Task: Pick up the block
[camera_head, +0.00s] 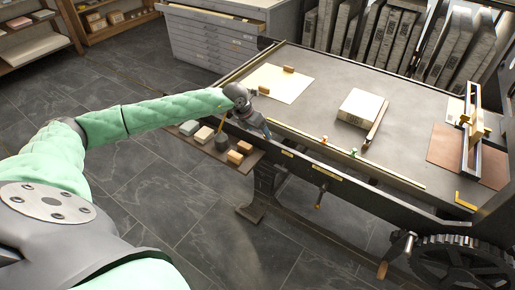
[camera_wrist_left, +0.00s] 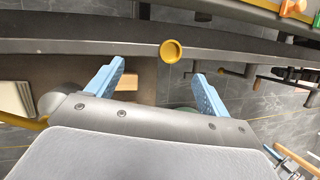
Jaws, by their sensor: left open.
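Several small blocks sit on a low brown side shelf (camera_head: 225,158) by the press: a grey-green one (camera_head: 189,127), a pale one (camera_head: 204,134), a dark one (camera_head: 222,141) and two orange-tan ones, left (camera_head: 235,157) and right (camera_head: 244,147). Which one the task means, I cannot tell. My left gripper (camera_head: 266,131) is at the press's near edge, right of and above these blocks. In the left wrist view its blue fingers are apart (camera_wrist_left: 158,68), with nothing held between them. A tan-brown piece (camera_wrist_left: 127,82) shows partly behind the left finger. My right gripper is out of view.
The press bed (camera_head: 310,95) carries a cream sheet (camera_head: 279,83), a pale stone slab (camera_head: 361,107) and a wooden bar (camera_head: 376,122). A crank and gear (camera_head: 460,262) stand at lower right.

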